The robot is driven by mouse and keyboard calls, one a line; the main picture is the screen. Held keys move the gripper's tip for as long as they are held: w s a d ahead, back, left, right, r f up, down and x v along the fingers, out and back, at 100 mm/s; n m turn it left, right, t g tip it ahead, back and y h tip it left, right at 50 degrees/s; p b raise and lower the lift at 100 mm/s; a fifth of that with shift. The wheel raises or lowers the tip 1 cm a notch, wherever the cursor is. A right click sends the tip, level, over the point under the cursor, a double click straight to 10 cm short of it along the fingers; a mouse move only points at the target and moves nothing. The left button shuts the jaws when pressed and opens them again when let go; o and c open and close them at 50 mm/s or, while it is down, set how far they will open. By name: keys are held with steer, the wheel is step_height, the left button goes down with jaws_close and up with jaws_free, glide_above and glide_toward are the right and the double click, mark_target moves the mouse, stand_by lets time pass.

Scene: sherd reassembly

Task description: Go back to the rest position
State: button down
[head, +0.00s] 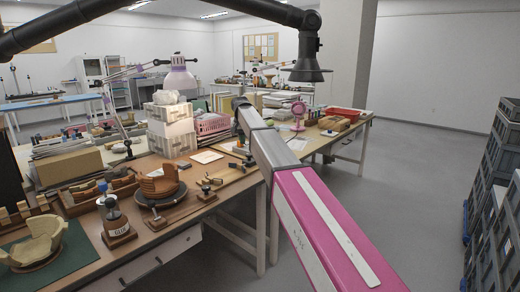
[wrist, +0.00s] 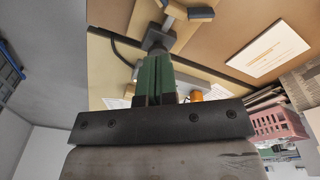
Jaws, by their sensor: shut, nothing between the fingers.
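My gripper (wrist: 157,64) shows in the wrist view with its green fingers together and nothing between them. It is over the workbench (head: 130,262), in front of a dark clamp-like fitting (wrist: 160,36); I cannot tell the gap between them. In the head view my arm reaches from the lower right to the bench's back right part, and the gripper is hard to make out there. A brown, partly built pot (head: 162,186) sits on a round turntable (head: 172,198), away to the left of my arm's end.
A pale broken vessel (head: 36,246) rests on a green mat (head: 72,262) at the front left. A labelled bottle on a wooden base (head: 116,226) stands beside it. White boxes (head: 172,130) and a pink basket (head: 212,124) are behind. Grey crates (head: 492,190) line the right; the floor between is clear.

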steer(key=s+d+f, duration=0.8)
steer(key=d+f, duration=0.1)
steer(key=f, duration=0.4)
steer(key=s+d+f, duration=0.6)
steer(key=s+f, duration=0.1)
steer(key=s, duration=0.3)
steer(key=s+d+f, duration=0.6)
steer(key=s+f, duration=0.2)
steer(key=s, duration=0.2)
steer(key=s+d+f+n+g, duration=0.1)
steer(key=s+d+f, duration=0.5)
steer(key=s, duration=0.5)
steer(key=shift+d+f, duration=0.25)
steer(key=shift+f, duration=0.4)
